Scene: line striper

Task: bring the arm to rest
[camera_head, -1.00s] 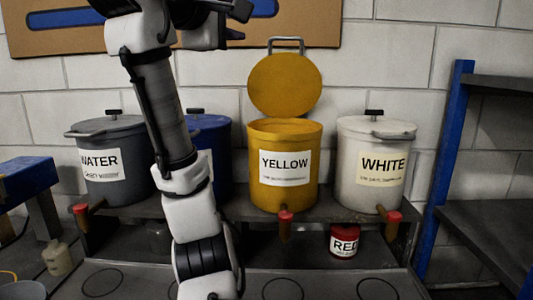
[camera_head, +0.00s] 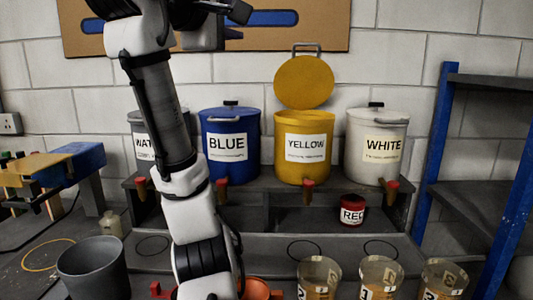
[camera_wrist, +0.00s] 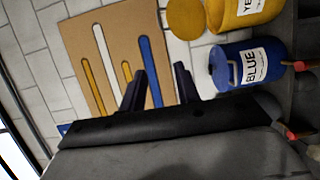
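My arm (camera_head: 160,110) rises through the left middle of the head view, and its end reaches the top edge. My gripper (camera_wrist: 160,82) shows in the wrist view with its two dark fingers apart and nothing between them. It points towards the brown wall board (camera_wrist: 115,60) with yellow, white and blue strips. In the head view the gripper is at the top, partly cut off by the frame, in front of the same board (camera_head: 335,30).
A shelf holds the WATER pot, partly behind my arm, and the blue (camera_head: 230,145), yellow (camera_head: 303,150) and white (camera_head: 375,150) pots; the yellow lid is raised. A red can (camera_head: 352,210) stands below. A grey bucket (camera_head: 92,268) and several cups (camera_head: 318,278) are in front. Blue-framed shelving (camera_head: 440,150) is right.

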